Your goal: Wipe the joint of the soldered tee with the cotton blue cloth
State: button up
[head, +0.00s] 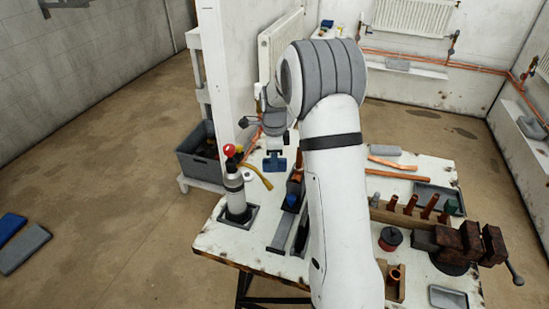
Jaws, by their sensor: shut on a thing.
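A copper pipe (257,136) with a valve shows just left of the gripper, under the near radiator. I cannot make out which fitting is the soldered tee; my arm and wrist hide part of that area. I cannot tell whether the cloth touches any pipe.
The workbench (215,240) carries a gas torch (235,190), copper offcuts (390,164), a rack of copper fittings (410,211) and a rusty vise (465,245). The white post (222,80) and radiator (278,45) stand close to the gripper. Floor at left is mostly clear.

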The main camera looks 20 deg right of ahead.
jog(key=shift+r+p, duration=1.8)
jog(key=shift+r, duration=1.2)
